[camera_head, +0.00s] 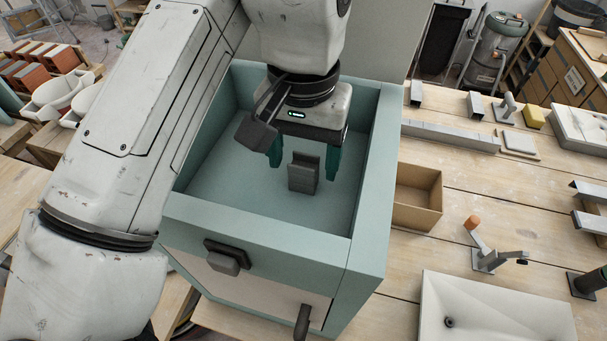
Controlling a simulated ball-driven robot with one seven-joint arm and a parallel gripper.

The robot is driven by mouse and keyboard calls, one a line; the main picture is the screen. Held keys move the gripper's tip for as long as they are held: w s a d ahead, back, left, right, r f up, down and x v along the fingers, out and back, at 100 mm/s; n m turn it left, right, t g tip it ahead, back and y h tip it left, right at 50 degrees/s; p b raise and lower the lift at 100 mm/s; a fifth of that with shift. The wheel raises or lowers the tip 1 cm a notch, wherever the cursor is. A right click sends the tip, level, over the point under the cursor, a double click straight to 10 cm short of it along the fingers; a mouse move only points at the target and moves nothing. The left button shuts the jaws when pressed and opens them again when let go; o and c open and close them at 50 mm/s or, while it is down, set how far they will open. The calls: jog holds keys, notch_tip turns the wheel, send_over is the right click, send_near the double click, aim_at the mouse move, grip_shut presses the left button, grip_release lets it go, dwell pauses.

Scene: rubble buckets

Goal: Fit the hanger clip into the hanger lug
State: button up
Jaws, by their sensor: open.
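A dark grey block with a slot in its top, which looks like the hanger clip (302,179), stands upright inside a teal open-topped box (368,235). My gripper (303,169) points down into the box. Its two teal fingers are open, one on each side of the block, with a visible gap on both sides. I cannot tell how deep the fingers reach beside it. A dark bracket (226,257) sticks out of the box's front wall; it may be the hanger lug, but I cannot tell for sure.
The box walls surround my gripper closely. A dark handle (302,322) sits low on the box front. To the right on the wooden table are a cardboard tray (417,197), a metal stand with an orange knob (490,258) and a white basin (495,310).

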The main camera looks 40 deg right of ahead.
aim_at(304, 170)
notch_tip(304, 170, down, 4)
jog(key=b, duration=0.3)
jog(key=shift+r, duration=0.25)
jog(key=shift+r, duration=0.1)
jog(key=c, duration=1)
jog(key=shift+r+p, duration=0.1)
jog(key=shift+p, duration=0.2)
